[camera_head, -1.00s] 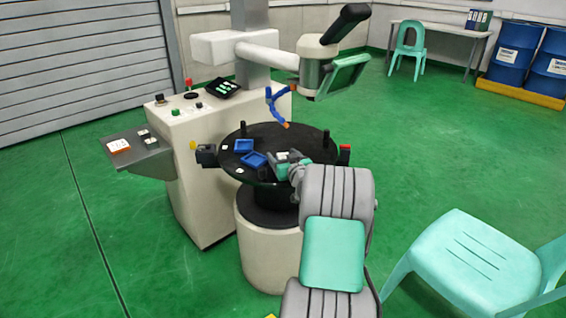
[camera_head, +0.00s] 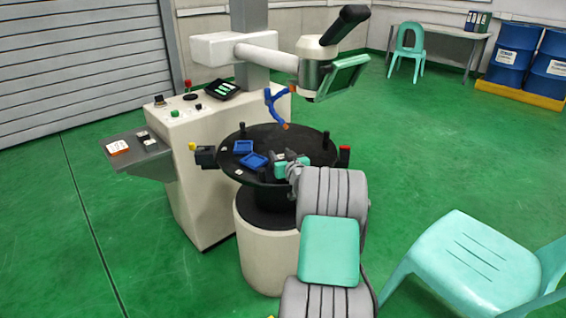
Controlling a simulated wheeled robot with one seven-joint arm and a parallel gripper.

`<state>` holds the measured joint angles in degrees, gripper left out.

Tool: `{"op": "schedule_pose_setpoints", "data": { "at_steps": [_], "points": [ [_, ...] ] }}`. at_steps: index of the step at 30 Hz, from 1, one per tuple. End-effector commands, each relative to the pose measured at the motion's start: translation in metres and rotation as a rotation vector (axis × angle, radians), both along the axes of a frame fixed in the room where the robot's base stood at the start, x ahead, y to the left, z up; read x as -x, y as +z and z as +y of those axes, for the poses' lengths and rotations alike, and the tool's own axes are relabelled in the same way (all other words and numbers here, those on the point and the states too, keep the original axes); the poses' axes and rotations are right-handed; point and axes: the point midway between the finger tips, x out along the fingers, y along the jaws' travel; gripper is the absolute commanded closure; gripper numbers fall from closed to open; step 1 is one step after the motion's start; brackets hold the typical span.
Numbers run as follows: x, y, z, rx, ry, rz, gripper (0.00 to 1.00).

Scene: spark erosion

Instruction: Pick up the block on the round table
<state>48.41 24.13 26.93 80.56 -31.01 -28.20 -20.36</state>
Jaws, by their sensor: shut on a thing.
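The round black table (camera_head: 292,133) stands on a white cylindrical base in the middle of the view. My gripper (camera_head: 281,163) is low over the right front part of its top, at the end of my grey and green arm. It is shut on a small block, which is mostly hidden by the fingers and wrist. I cannot tell whether the block touches the table top. Two blue trays lie left of my gripper, one nearer (camera_head: 254,161) and one farther (camera_head: 243,147).
A blue hose with an orange tip (camera_head: 276,108) hangs over the table's back. Dark posts and a red knob (camera_head: 345,150) stand at the rim. A green chair (camera_head: 465,262) is at right front.

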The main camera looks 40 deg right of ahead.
Motion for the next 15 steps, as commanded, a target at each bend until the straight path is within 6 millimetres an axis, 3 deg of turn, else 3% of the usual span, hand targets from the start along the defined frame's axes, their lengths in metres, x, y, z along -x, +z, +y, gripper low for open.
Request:
{"op": "schedule_pose_setpoints", "data": {
  "at_steps": [7, 15],
  "points": [
    [-0.0021, -0.0011, 0.0042, -0.004, 0.008, 0.001, 1.00],
    [-0.0031, -0.0015, 0.0061, -0.006, 0.011, 0.001, 1.00]
  ]
}}
